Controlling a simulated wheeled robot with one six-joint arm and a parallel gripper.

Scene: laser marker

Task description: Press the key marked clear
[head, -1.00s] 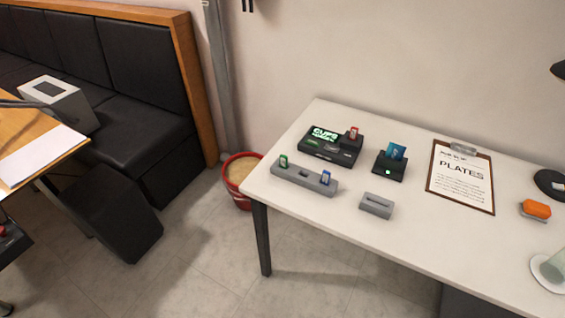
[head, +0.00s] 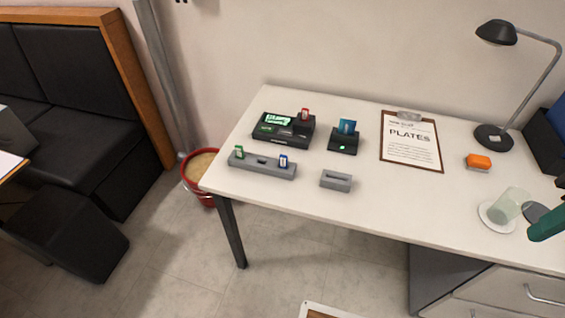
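The laser marker console is a black box (head: 283,142) on the white table, at the left back in the head view. It has a lit green screen (head: 279,120) and a red memory stick (head: 305,114) standing at its right rear. Small keys lie on its sloped front, but their markings are too small to read, so I cannot tell which one says clear. A black reader (head: 342,145) with a blue card (head: 347,127) and a green light stands to its right. My gripper is not in view.
A grey rack (head: 262,163) with green and blue sticks and a grey slotted block (head: 336,180) stand in front. A clipboard headed PLATES (head: 411,150), an orange item (head: 478,161), a lamp (head: 493,137) and a cup (head: 510,205) are to the right. A red bucket (head: 203,190) stands by the table's left.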

